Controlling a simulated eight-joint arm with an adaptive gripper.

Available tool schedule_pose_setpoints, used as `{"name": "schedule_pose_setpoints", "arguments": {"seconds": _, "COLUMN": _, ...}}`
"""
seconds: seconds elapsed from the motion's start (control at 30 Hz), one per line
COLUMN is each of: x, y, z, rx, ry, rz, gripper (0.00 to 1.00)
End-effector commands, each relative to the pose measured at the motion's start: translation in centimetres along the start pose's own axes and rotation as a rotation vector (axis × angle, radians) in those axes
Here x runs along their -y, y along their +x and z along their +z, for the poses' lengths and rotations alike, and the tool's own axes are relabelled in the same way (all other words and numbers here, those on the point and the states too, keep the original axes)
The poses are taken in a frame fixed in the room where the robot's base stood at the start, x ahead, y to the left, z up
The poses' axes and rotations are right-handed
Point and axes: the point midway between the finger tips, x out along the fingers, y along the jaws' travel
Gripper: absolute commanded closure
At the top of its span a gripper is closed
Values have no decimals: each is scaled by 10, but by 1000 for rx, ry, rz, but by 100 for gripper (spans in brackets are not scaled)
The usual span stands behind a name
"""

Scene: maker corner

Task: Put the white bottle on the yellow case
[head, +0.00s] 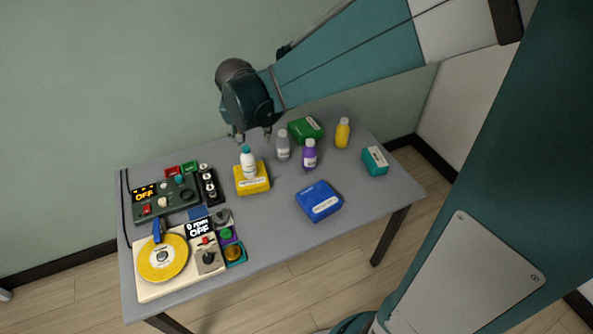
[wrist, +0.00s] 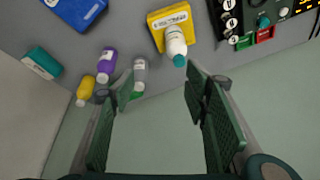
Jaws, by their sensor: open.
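The white bottle (head: 248,164) with a teal cap stands upright on the yellow case (head: 255,188) in the head view. In the wrist view the white bottle (wrist: 175,42) is seen from above, over the yellow case (wrist: 159,34). My gripper (head: 254,137) is open and empty, above and behind the bottle in the head view. In the wrist view my gripper's (wrist: 157,88) two green finger pads stand wide apart, with the bottle's cap beyond their tips. No finger appears to touch the bottle.
Grey (head: 283,145), purple (head: 309,154) and yellow (head: 342,133) bottles stand right of the yellow case. Green (head: 312,127), blue (head: 319,201) and teal (head: 375,161) cases lie around them. Control panels and a yellow turntable (head: 162,258) fill the table's left side. The front right of the grey table (head: 365,205) is clear.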

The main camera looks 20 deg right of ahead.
Motion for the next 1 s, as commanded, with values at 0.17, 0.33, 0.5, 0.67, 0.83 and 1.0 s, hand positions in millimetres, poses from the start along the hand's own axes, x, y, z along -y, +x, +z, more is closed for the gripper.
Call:
{"name": "schedule_pose_setpoints", "arguments": {"seconds": 0.17, "x": -19, "y": -29, "z": 11, "rx": -9, "ry": -47, "rz": -27, "gripper": 54}}
{"name": "schedule_pose_setpoints", "arguments": {"seconds": 0.33, "x": -35, "y": -54, "z": 22, "rx": -20, "ry": -95, "rz": -52, "gripper": 54}}
{"name": "schedule_pose_setpoints", "arguments": {"seconds": 0.5, "x": -51, "y": -77, "z": 35, "rx": -33, "ry": -142, "rz": -75, "gripper": 54}}
{"name": "schedule_pose_setpoints", "arguments": {"seconds": 0.67, "x": -66, "y": -96, "z": 49, "rx": -47, "ry": -186, "rz": -98, "gripper": 54}}
{"name": "schedule_pose_setpoints", "arguments": {"seconds": 0.83, "x": -81, "y": -114, "z": 65, "rx": -65, "ry": -232, "rz": -120, "gripper": 54}}
{"name": "schedule_pose_setpoints", "arguments": {"seconds": 1.0, "x": -96, "y": -129, "z": 81, "rx": -85, "ry": -277, "rz": -139, "gripper": 54}}
